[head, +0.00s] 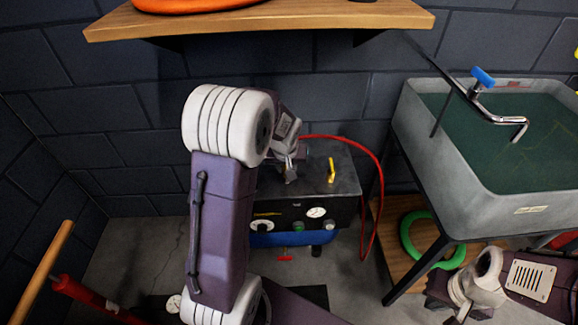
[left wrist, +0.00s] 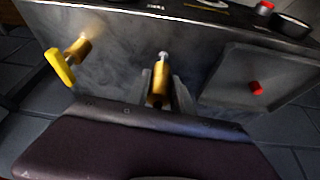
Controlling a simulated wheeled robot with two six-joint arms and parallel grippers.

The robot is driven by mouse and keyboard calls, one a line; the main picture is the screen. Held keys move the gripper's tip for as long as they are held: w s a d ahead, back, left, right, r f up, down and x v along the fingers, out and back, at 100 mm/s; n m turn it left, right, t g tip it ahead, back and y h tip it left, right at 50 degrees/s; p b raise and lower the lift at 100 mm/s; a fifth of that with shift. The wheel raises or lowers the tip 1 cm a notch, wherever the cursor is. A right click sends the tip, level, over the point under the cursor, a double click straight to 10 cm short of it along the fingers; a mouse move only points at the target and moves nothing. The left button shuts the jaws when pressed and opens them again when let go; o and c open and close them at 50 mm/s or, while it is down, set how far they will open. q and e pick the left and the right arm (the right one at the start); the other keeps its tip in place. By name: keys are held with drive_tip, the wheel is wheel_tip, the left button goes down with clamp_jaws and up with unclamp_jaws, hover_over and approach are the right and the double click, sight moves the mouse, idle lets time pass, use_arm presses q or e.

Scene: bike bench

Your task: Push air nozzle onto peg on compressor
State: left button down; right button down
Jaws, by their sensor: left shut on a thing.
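The compressor (head: 305,210) stands on the floor against the wall, with a dark top, gauges on its front and a blue lower part. My left gripper (head: 290,168) is over its top, partly behind my own arm. In the left wrist view its fingers (left wrist: 165,95) are shut on the brass air nozzle (left wrist: 158,88), whose silver tip points away over the top. A small red stub (left wrist: 257,88) stands on a grey panel to the right; I cannot tell whether it is the peg. My right gripper (head: 470,290) is low at the right, its jaws unclear.
A yellow-handled valve (head: 331,170) rises from the compressor top; it also shows in the left wrist view (left wrist: 64,68). A red hose (head: 381,180) loops down on the right. A sink (head: 450,150) stands further right, with a green ring (head: 408,235) below. A wooden shelf (head: 260,20) hangs above.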

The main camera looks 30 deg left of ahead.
use_arm(q)
drive_tip(key=shift+f+b, duration=0.95)
drive_tip(key=shift+f, duration=0.3)
drive_tip(key=c, duration=1)
unclamp_jaws()
drive_tip(key=shift+r, duration=0.1)
drive_tip(key=shift+c, duration=0.2)
drive_tip(key=p+v, duration=0.4)
drive_tip(key=v, duration=0.5)
drive_tip(key=shift+p, duration=0.35)
drive_tip(key=shift+d, duration=0.1)
